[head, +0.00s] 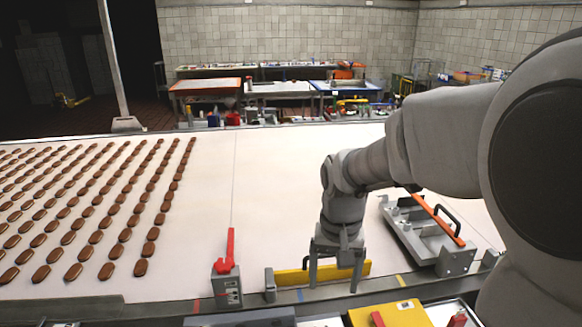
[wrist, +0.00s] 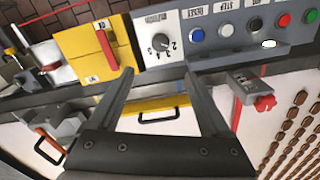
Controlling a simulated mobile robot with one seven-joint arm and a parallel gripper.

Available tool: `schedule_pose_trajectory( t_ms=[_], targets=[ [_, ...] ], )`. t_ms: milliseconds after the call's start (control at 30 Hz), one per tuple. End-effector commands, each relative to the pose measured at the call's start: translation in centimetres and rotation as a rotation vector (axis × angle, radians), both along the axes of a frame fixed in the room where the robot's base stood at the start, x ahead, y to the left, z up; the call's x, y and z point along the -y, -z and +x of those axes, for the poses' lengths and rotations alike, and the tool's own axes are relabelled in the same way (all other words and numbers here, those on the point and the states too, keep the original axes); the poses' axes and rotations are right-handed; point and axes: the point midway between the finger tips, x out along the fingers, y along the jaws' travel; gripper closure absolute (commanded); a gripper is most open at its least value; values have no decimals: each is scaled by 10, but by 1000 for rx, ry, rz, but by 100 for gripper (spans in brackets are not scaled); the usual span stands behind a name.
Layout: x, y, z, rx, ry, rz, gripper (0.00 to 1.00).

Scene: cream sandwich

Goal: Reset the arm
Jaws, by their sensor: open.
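My gripper (head: 336,276) hangs down over the near edge of the white belt in the head view. Its two fingers are spread apart with nothing between them. In the wrist view my gripper (wrist: 158,85) also shows open, above a yellow bar with a black handle (wrist: 160,110). That yellow bar (head: 295,277) lies just behind the fingers in the head view; whether they touch it I cannot tell. My arm reaches in from the right side.
A red lever on a grey box (head: 227,280) stands left of the gripper. A metal fixture with an orange bar (head: 437,220) sits to the right. Rows of brown biscuits (head: 97,237) cover the belt's left. A control panel (wrist: 215,30) and yellow box (wrist: 82,52) line the near edge.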

Motion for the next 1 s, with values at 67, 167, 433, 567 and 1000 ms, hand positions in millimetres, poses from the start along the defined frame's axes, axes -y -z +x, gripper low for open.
schedule_pose_trajectory(
  t_ms=[67, 167, 433, 567, 1000],
  targets=[
    [4, -14, -8, 38, -10, 4, 19],
    [9, -34, -24, 95, -34, 9, 19],
    [23, -75, -74, 260, -105, 1, 19],
    [29, -86, -99, 339, -138, -14, 19],
    [37, -95, -139, 470, -197, -55, 19]
  ],
)
